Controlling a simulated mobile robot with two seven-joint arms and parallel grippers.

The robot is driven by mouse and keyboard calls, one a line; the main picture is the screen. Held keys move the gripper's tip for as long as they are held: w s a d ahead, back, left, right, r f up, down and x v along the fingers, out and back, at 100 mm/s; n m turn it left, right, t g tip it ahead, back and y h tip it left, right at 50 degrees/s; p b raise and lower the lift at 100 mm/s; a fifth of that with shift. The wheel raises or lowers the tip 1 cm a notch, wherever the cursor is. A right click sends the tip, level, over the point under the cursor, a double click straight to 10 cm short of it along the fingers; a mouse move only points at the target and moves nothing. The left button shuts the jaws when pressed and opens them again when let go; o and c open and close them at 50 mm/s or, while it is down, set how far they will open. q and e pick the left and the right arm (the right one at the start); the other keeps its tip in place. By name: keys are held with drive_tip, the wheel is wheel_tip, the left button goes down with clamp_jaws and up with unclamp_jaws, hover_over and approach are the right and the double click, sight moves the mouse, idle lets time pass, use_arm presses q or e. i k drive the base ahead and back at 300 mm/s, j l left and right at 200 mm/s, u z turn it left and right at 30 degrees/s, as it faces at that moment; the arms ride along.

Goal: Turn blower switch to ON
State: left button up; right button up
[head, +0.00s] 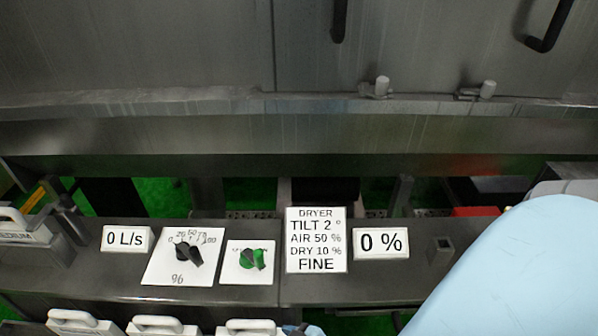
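A green rotary knob (253,259) sits on a small white plate (231,271) on the dark control ledge. Tiny lettering runs above the knob, too small to read, so I cannot tell which position is ON. This knob may be the blower switch, but no readable label confirms it. To its left, a black knob (188,253) sits on a larger white plate marked with a scale up to 100 and a % sign. Neither of my grippers can be made out in the head view. Nothing is seen touching either knob.
White signs read "0 L/s" (127,239), "DRYER TILT 2° AIR 50 % DRY 10 % FINE" (316,240) and "0 %" (381,243). White-handled items (80,322) line the front edge. A large pale blue shape, probably my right arm, covers the lower right. Metal panels rise behind.

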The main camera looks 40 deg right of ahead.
sight(249, 259)
drive_tip(key=z, duration=0.85)
